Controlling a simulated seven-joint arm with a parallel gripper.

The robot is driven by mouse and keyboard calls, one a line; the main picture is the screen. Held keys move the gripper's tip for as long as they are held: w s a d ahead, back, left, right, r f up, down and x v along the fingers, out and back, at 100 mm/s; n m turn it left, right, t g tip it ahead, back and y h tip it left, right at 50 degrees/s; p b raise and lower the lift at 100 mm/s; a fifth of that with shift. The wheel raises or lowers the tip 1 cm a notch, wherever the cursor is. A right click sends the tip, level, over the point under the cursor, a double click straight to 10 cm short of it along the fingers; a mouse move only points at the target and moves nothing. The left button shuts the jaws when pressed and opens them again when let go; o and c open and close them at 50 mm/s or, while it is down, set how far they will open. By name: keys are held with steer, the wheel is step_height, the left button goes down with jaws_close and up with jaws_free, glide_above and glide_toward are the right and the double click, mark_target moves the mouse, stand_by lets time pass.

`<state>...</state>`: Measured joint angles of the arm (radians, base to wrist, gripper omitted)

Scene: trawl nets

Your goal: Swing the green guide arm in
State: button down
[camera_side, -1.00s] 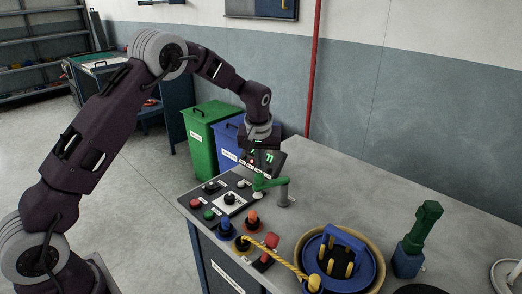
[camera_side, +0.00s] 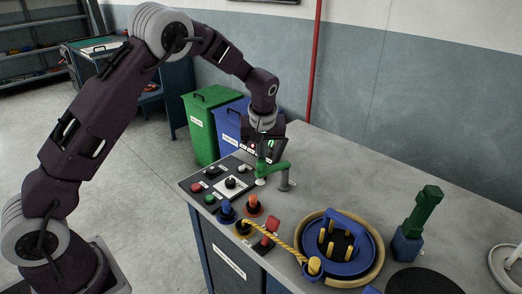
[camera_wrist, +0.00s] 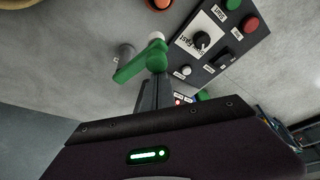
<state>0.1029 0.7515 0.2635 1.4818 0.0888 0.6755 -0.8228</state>
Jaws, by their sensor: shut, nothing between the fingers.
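The green guide arm (camera_side: 274,168) is a short bar on a grey post (camera_side: 285,182), at the back right of the control panel on the workbench. A pale round piece sits by its left end. In the wrist view the green arm (camera_wrist: 132,67) slants across the upper middle, with its white piece (camera_wrist: 156,37) above. My gripper (camera_side: 262,158) points down at the arm's left end. In the wrist view its fingers (camera_wrist: 154,80) are shut, with nothing between them, and their tips overlap the green end piece. I cannot tell whether they touch it.
The control panel (camera_side: 213,200) carries several buttons and a dial. Coloured knobs (camera_side: 254,204), a yellow rope (camera_side: 277,243), a blue reel (camera_side: 340,258) and a green-handled tool (camera_side: 424,210) occupy the front and right. The bench's back right is clear.

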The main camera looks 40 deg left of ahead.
mark_target(265, 171)
steer(key=d+n, duration=0.1)
steer(key=n+g, duration=0.1)
steer(key=shift+s+d+n+y, duration=0.3)
steer(key=shift+s+d+n, duration=0.05)
steer(key=shift+d+n, duration=0.05)
steer(key=d+n, duration=0.1)
steer(key=d+n+g, duration=0.1)
steer(key=n, duration=0.1)
steer(key=shift+s+d+n, duration=0.1)
steer(key=shift+s+n, duration=0.05)
steer(key=shift+n, duration=0.15)
steer(key=d+n+g, duration=0.1)
steer(key=d+n, duration=0.1)
steer(key=w+d+n+g, duration=0.1)
steer(key=n, duration=0.2)
steer(key=shift+d, duration=0.35)
steer(key=shift+w+d, duration=0.15)
steer(key=shift+d, duration=0.05)
